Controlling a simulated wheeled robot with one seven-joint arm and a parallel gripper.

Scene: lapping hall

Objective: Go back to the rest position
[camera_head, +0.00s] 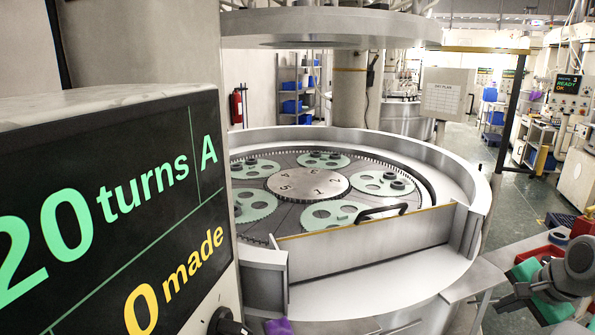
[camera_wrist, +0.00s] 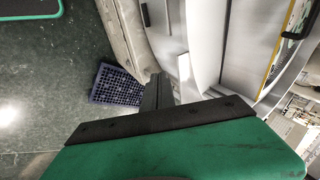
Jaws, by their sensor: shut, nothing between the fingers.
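My gripper (camera_wrist: 158,88) shows in the wrist view as two dark fingers together, with nothing between them. They stick out past a black bar and a green body at the bottom of that view. The fingers point towards the pale side of the round machine and the grey floor. In the head view, my grey arm is folded at the lower right, beside the machine, and the fingers cannot be made out there.
The round lapping machine (camera_head: 380,272) fills the middle, with green carriers (camera_head: 382,184) on its plate and a black handle on its front panel. A screen (camera_head: 120,215) reading "20 turns A, 0 made" stands close at left. A bluish grid (camera_wrist: 118,84) lies on the floor.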

